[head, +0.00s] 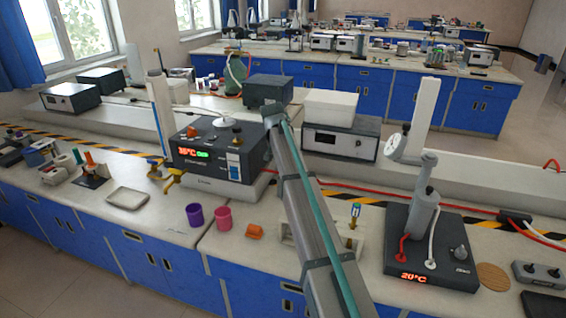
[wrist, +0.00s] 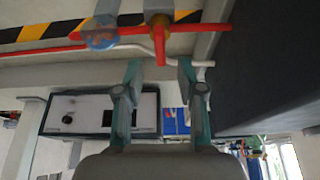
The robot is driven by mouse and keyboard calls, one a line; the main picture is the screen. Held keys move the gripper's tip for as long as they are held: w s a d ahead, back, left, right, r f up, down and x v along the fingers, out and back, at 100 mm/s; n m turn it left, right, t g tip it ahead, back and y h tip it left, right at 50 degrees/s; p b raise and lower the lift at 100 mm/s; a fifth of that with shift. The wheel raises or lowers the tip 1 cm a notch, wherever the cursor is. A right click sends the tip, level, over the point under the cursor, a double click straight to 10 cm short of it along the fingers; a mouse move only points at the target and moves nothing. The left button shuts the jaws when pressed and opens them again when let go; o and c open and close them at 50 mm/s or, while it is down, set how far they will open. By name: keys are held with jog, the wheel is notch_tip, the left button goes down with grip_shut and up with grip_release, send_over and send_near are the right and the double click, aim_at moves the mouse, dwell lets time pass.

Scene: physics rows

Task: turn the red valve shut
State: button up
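The red valve (wrist: 159,45) shows near the top of the wrist view. A short red lever points down the picture from a brass-coloured body, where a long red bar or hose crosses sideways. My gripper (wrist: 160,70) is open and empty. Its two teal-and-grey fingers stand apart, with the red lever's tip level with the gap between them. I cannot tell the depth between lever and fingers. In the head view my arm crosses the middle, and I cannot make out the gripper or the valve there.
A dark wall (wrist: 260,65) stands close on the right in the wrist view, and a blue round fitting (wrist: 101,32) lies left of the valve. The head view shows a 35°C heating unit (head: 207,158) left of my arm and a white-fronted box (head: 345,147) to its right.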

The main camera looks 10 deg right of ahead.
jog(key=v, duration=0.7)
jog(key=shift+s+r, duration=0.15)
jog(key=shift+r, duration=0.15)
jog(key=shift+a, duration=0.1)
